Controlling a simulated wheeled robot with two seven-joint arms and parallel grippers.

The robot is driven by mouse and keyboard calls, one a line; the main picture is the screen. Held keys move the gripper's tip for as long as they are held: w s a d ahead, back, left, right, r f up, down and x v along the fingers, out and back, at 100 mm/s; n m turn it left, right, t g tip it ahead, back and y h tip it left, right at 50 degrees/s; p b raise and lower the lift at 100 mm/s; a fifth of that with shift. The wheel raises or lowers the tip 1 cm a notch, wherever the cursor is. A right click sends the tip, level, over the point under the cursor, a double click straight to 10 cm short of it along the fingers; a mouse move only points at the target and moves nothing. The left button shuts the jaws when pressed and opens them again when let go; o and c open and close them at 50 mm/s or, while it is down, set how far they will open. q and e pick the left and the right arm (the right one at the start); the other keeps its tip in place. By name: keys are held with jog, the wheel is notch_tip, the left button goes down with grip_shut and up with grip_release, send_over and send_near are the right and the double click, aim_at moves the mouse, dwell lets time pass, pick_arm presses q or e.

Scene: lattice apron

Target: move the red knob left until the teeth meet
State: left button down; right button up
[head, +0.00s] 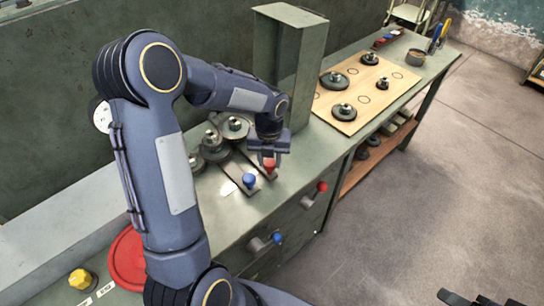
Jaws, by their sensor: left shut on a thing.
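The red knob (270,165) stands on a slide plate on the green bench top. My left gripper (269,154) comes down from above and is shut on the red knob. A blue knob (249,181) stands on a neighbouring slide, just left of and nearer than the red one. Several grey gears sit behind the slides: one at the back (235,127) and one at the left (197,162). My gripper and forearm are close to them, and I cannot tell whether the teeth meet. A dark part at the bottom right edge seems to be my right gripper (478,299), cut off by the frame.
A tall green metal housing (288,60) stands close behind my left gripper. A wooden board (334,116) with several gears lies farther right. A red disc (125,262) and yellow knob (80,278) are lower left.

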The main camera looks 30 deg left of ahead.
pick_arm(q)
jog(key=c, duration=1)
grip_release()
jog(key=shift+o, duration=0.2)
jog(key=shift+r, duration=3.95)
